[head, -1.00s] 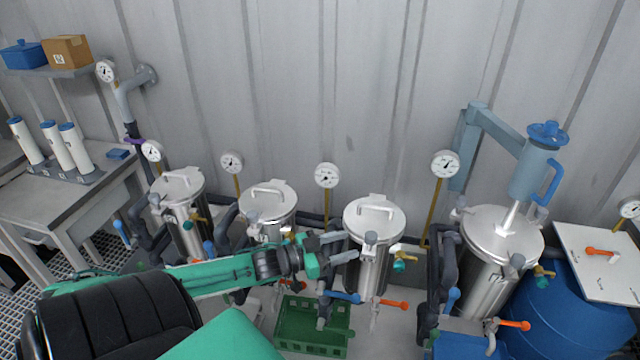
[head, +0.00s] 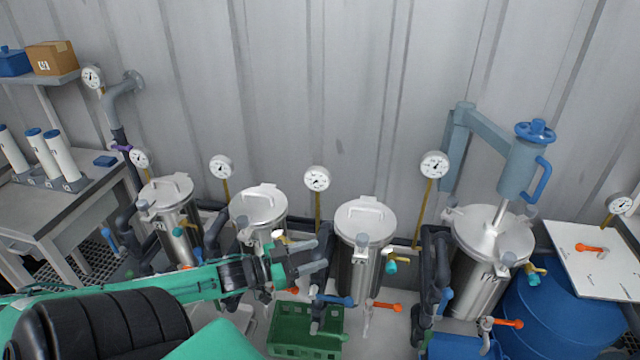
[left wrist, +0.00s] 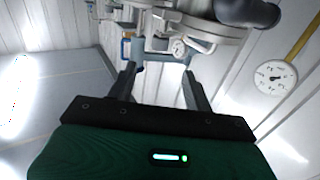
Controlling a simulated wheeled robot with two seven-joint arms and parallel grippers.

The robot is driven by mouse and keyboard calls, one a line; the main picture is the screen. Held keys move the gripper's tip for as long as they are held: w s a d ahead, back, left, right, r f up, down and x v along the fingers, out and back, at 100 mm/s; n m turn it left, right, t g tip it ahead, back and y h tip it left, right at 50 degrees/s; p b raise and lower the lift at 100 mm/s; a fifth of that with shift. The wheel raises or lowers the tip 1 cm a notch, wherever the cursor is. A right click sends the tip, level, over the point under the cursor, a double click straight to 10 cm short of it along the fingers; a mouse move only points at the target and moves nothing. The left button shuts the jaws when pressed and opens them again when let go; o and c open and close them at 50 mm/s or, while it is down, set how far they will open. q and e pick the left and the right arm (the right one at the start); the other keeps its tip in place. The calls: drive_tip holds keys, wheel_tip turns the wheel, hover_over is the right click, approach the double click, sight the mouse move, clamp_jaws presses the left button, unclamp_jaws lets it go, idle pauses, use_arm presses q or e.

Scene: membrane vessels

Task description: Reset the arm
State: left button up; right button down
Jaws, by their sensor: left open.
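My left arm, green and black, comes in from the left in the head view. Its gripper (head: 306,256) is open, with nothing seen between the fingers, and appears in front of the gap between the second steel vessel (head: 259,203) and the third steel vessel (head: 364,220). I cannot tell whether it touches either one. In the left wrist view the two dark fingers (left wrist: 158,84) stand apart, with grey pipework and a gauge beyond them. My right gripper is not in view.
A green crate (head: 305,347) sits on the floor below the gripper. Valves with a blue handle (head: 335,300) and an orange handle (head: 386,306) are close by. A fourth vessel (head: 478,285) and a blue barrel (head: 560,315) stand at right, a table (head: 55,208) at left.

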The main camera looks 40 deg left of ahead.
use_arm(q)
drive_tip(key=s+d+f+n+g+y, duration=0.3)
drive_tip(key=s+d+f+g+y, duration=0.5)
drive_tip(key=s+d+f, duration=0.45)
drive_tip(key=s+d+r+g, duration=0.3)
drive_tip(key=s+d+g, duration=0.2)
drive_tip(key=s+d, duration=0.15)
wheel_tip(320, 180, down, 31)
drive_tip(key=g, duration=0.1)
drive_tip(key=s+a+f+g, duration=0.1)
drive_tip(key=s+a+f, duration=0.2)
drive_tip(key=s+f, duration=1.5)
drive_tip(key=shift+s+f, duration=0.2)
drive_tip(key=shift+f, duration=0.5)
drive_tip(key=shift+a, duration=0.1)
